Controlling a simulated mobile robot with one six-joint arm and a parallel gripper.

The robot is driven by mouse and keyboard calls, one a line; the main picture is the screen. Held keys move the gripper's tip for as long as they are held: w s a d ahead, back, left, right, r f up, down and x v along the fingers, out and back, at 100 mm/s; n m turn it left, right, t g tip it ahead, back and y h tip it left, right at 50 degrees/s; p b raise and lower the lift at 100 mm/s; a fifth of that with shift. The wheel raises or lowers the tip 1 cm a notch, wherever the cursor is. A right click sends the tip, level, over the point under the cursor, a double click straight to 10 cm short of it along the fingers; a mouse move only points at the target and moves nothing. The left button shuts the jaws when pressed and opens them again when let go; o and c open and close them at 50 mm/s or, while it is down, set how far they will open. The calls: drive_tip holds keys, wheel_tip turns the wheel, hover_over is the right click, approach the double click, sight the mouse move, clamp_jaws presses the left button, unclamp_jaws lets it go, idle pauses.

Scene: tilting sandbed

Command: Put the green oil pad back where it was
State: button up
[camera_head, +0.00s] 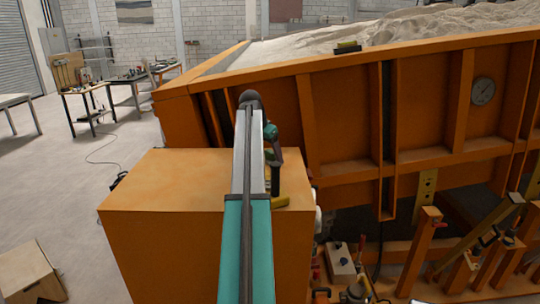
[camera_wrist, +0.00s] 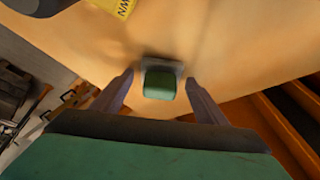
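The green oil pad (camera_wrist: 160,85) is a small green block with a grey edge at its far side. In the wrist view it shows in the middle, over the orange top of a box-like cabinet (camera_wrist: 235,50). My gripper (camera_wrist: 160,77) is open, with one finger on each side of the pad. A gap shows between the pad and each finger. I cannot tell whether the pad rests on the surface. In the head view my gripper (camera_head: 276,182) is low over the right part of the cabinet top, and I cannot make out the pad there.
The orange sandbed (camera_head: 335,97) stands tilted behind, with a dial gauge (camera_head: 483,91). The cabinet top's left part is clear.

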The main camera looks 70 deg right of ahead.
drive_tip(key=shift+r, duration=0.1)
drive_tip(key=shift+r, duration=0.15)
drive_tip(key=b+v, duration=0.5)
drive_tip(key=v, duration=0.7)
idle(0.4)
idle(0.7)
